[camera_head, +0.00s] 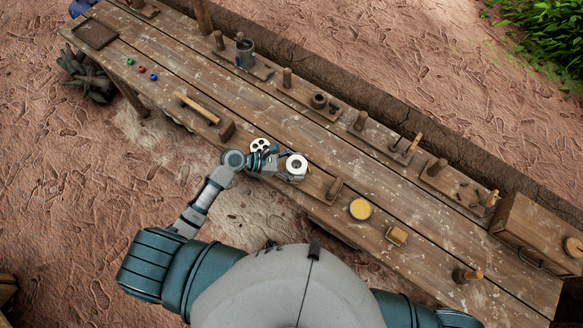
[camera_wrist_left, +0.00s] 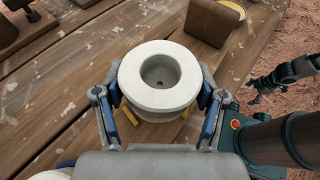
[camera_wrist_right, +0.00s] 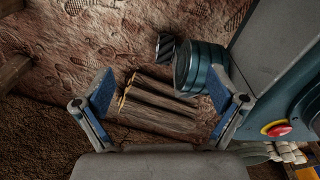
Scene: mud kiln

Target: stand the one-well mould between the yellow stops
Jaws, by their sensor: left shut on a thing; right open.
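The white round one-well mould (camera_head: 297,165) is at the table's near side, with its well facing up. In the left wrist view the mould (camera_wrist_left: 158,103) sits between the blue-padded fingers of my left gripper (camera_wrist_left: 160,112), which is shut on it. Small parts of the yellow stops (camera_wrist_left: 130,116) show on both sides below the mould; the rest is hidden under it. I cannot tell whether the mould touches the table. My right gripper (camera_wrist_right: 163,95) is open and empty, away from the table above the ground.
A white mould with several wells (camera_head: 260,145) lies left of my left gripper. A wooden block (camera_wrist_left: 213,22) stands close beyond the held mould. A yellow disc (camera_head: 360,209) lies to the right. Pegged boards line the far edge; a wooden box (camera_head: 537,232) stands at the right.

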